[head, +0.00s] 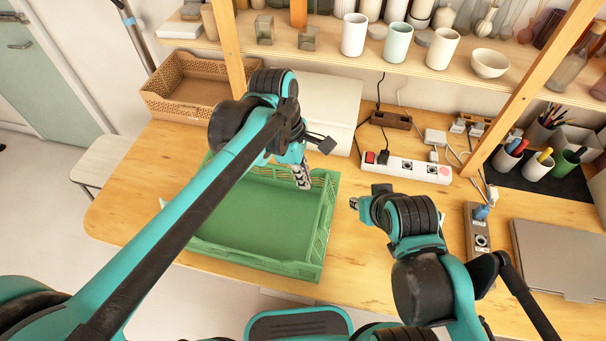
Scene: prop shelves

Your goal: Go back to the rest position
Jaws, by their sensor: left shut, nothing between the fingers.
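My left gripper (302,177) comes in from the left and hangs over the back right part of the green crate (318,225). Its fingers are shut with nothing seen between them. The crate looks empty and stands on the wooden table (360,280). My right gripper (354,203) is over the table, just right of the crate, with only its small tip showing. The picture does not show whether it is open or shut.
A power strip (405,167) lies behind the grippers. A brown basket (185,85) stands at the back left. A closed laptop (560,255) and pen cups (538,163) are at the right. A shelf (330,50) with cups runs along the back.

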